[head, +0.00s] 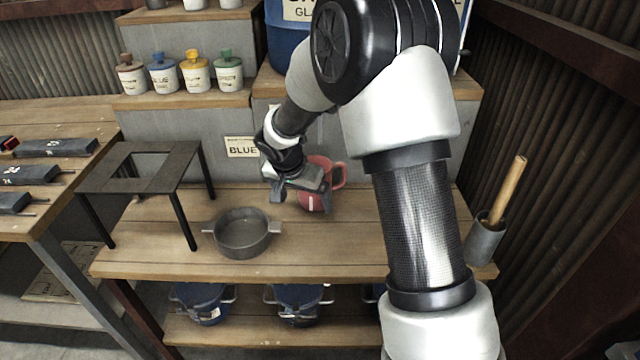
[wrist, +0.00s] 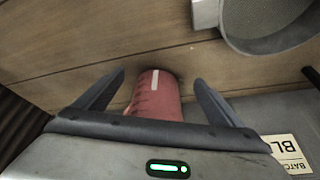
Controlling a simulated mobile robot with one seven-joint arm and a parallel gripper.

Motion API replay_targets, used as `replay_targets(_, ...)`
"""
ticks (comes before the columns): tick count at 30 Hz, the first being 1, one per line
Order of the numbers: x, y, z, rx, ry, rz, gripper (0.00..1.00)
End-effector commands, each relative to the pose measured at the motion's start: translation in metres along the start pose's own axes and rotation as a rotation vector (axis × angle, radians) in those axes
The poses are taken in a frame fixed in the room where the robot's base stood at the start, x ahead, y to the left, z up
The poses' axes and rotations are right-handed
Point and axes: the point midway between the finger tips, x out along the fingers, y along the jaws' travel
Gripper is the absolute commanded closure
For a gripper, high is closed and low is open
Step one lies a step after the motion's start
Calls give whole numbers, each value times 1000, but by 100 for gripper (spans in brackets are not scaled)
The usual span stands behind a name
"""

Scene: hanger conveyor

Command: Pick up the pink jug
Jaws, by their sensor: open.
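The pink jug (head: 316,196) stands upright on the wooden bench, its handle toward the right in the head view. My gripper (head: 298,196) is at the jug, and its body hides part of it. In the wrist view the jug (wrist: 156,95) shows between the two spread fingers of my gripper (wrist: 157,82). A gap shows on both sides, and a pale stripe marks the jug's side. The gripper is open and holds nothing. The jug's handle is hidden in the wrist view.
A grey two-handled pan (head: 242,234) sits left of the jug, and a black metal stand (head: 146,172) is further left. A grey cylinder (head: 485,242) with a wooden handle stands at the right end. A grey stepped block with a label (head: 241,147) rises behind. The bench front is clear.

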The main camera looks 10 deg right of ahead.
Motion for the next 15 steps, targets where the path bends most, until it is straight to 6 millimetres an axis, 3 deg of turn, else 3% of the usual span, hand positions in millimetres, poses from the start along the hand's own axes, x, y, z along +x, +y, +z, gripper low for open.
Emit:
replay_targets(8,9,0,-23,2,0,0,10)
replay_targets(15,25,0,-58,3,-1,0,10)
